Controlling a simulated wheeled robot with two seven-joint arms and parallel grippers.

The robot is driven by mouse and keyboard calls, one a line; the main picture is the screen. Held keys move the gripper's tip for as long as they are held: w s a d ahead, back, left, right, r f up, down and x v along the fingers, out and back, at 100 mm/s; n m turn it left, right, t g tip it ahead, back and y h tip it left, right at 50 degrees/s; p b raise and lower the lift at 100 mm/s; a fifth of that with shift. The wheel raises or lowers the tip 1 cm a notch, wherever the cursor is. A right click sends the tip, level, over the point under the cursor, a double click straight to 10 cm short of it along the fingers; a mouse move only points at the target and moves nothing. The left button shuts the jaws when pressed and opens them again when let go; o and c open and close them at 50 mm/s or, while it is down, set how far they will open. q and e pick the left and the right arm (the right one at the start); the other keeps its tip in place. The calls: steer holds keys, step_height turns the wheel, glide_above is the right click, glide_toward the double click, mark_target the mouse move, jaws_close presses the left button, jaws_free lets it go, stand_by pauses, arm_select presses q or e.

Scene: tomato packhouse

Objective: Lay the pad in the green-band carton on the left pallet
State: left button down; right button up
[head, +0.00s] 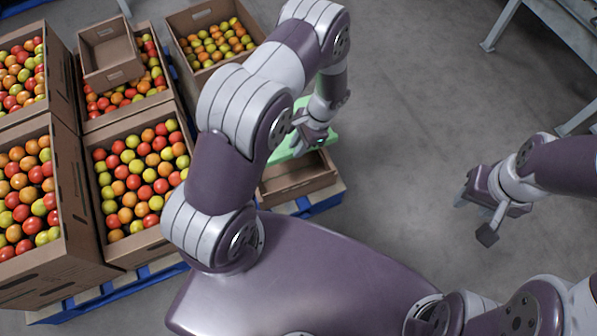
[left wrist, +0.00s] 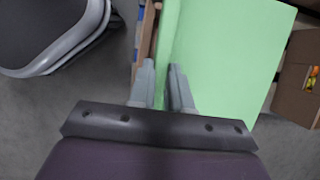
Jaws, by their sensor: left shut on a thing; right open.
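My left gripper (head: 310,143) is shut on a flat light green pad (head: 328,133). In the head view it holds the pad at or above an open brown carton (head: 318,184), and my arm hides part of both. I cannot tell whether the pad touches the carton. In the left wrist view the pad (left wrist: 235,50) fills much of the picture beyond my fingers (left wrist: 167,88). The carton's visible inside looks empty, and no green band shows on it. My right gripper (head: 476,212) is open and empty over the floor at the right.
Several cartons full of tomatoes (head: 143,180) stand at the left, with blue pallet (head: 115,293) edges below. A small empty carton (head: 108,53) rests on one. Another tomato carton (head: 212,38) stands behind my left arm. A metal frame (head: 560,30) is at upper right. Middle floor is clear.

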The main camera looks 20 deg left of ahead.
arm_select(q)
steer(key=f, duration=0.1)
steer(key=f+b, duration=0.1)
steer(key=f, duration=0.2)
steer(key=shift+s+a+f, duration=0.15)
steer(key=shift+s+f, duration=0.05)
steer(key=shift+s, duration=0.15)
step_height(320, 180, down, 13)
steer(key=b, duration=1)
steer(key=shift+r, duration=0.15)
arm_select(e)
step_height(320, 180, down, 13)
steer(key=shift+a+r, duration=0.1)
arm_select(q)
steer(key=c, duration=1)
jaws_free()
steer(key=c, duration=0.3)
